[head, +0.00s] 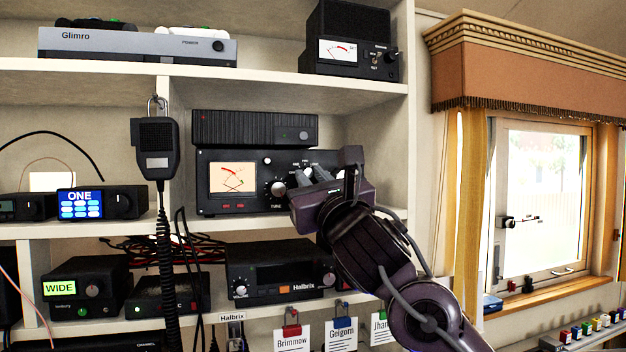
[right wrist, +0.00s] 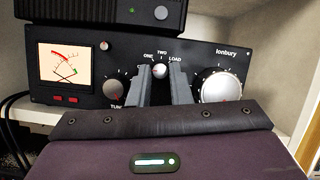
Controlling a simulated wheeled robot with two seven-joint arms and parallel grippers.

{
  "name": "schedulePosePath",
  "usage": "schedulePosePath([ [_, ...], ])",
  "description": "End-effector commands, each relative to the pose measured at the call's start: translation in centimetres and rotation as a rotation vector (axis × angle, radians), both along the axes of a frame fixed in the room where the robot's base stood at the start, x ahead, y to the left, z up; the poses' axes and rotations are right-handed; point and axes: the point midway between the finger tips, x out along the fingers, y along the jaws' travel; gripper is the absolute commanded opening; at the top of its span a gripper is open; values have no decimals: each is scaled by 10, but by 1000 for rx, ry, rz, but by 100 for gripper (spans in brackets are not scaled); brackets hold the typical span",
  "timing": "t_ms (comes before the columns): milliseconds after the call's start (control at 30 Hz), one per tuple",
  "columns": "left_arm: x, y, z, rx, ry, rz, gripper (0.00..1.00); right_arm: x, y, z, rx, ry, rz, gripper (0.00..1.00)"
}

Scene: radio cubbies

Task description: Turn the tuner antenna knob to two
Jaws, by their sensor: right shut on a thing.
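The tuner (head: 206,182), a black box with a cream needle meter, stands on the middle shelf. It fills much of the right wrist view (right wrist: 118,60). Its small antenna knob (right wrist: 160,71) sits between two larger knobs, under the labels ONE, TWO and LOAD. My right gripper (head: 312,174) reaches in from the lower right, its two grey fingers closed on the antenna knob from both sides. In the right wrist view the fingers (right wrist: 162,82) hide the knob's sides. I cannot tell which label the knob points to. My left gripper is not in view.
A black box (head: 255,128) lies on top of the tuner. A hand microphone (head: 156,147) hangs with its coiled cord left of it. A Halbrix radio (head: 275,270) stands on the shelf below, with tags hanging under it. A window is at right.

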Motion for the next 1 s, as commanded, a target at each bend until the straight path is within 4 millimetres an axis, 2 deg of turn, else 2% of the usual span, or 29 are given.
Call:
schedulePosePath([
  [267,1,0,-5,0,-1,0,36,0,0,-1,22,6,-1,0],
  [467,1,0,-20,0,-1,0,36,-1,1,-3,107,33,-2,0],
  [800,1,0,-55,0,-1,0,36,-2,4,-3,384,122,-1,0],
  [1000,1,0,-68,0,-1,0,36,-2,5,-1,565,181,-2,0],
])
